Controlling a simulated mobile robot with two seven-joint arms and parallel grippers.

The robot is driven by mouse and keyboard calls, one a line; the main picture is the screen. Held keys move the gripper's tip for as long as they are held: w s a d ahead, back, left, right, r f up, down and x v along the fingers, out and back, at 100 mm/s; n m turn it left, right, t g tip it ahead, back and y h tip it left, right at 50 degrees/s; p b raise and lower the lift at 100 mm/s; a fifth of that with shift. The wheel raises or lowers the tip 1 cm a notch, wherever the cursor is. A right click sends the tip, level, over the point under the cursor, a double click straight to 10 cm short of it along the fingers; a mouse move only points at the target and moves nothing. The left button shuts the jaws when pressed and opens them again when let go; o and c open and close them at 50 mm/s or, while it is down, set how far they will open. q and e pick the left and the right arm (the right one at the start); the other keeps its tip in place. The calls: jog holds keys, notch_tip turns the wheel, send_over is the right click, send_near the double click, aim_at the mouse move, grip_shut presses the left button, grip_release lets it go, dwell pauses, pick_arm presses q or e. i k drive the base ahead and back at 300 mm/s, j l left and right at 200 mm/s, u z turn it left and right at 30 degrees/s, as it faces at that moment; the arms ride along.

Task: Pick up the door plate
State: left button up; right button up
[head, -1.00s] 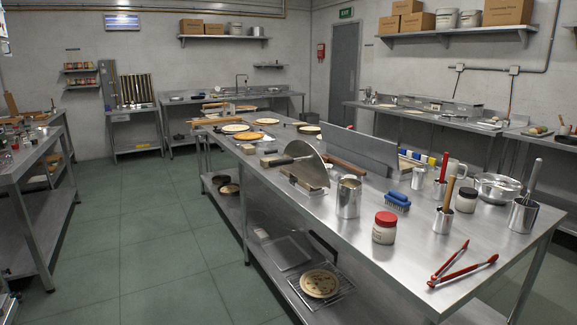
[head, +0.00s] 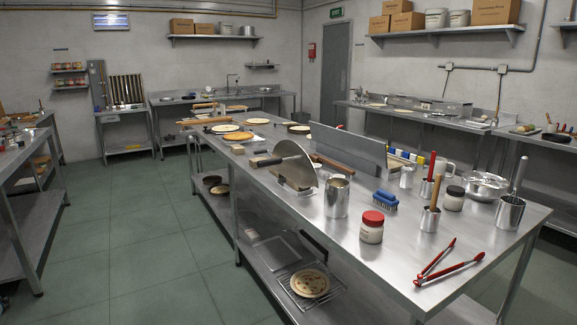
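No part is clearly marked as the door plate. A rounded, upright metal plate (head: 296,163) stands on the long steel table, held in a small block-like stand, with a wooden handle near it. Behind it a long flat grey panel (head: 347,150) also stands upright on the table. I cannot tell for sure which of the two is the door plate. Neither of my grippers is in the head view.
The steel table (head: 400,268) also carries a metal canister (head: 337,197), a red-lidded jar (head: 371,228), a blue brush (head: 384,201) and red-handled tongs (head: 448,266). A flat round pie (head: 310,283) lies on the lower shelf. The green floor (head: 140,250) at left is clear.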

aim_at(276, 160)
jog(key=i+z, duration=0.1)
jog(key=z, duration=0.6)
jog(key=i+j+z, duration=0.15)
jog(key=j+z, duration=0.2)
jog(key=i+j+z, duration=0.1)
jog(key=j+z, duration=0.3)
jog(key=i+j+z, duration=0.15)
jog(key=j, duration=0.3)
jog(key=j+z, duration=0.15)
jog(key=j, duration=0.3)
jog(key=i+j+z, duration=0.1)
jog(key=j, duration=0.8)
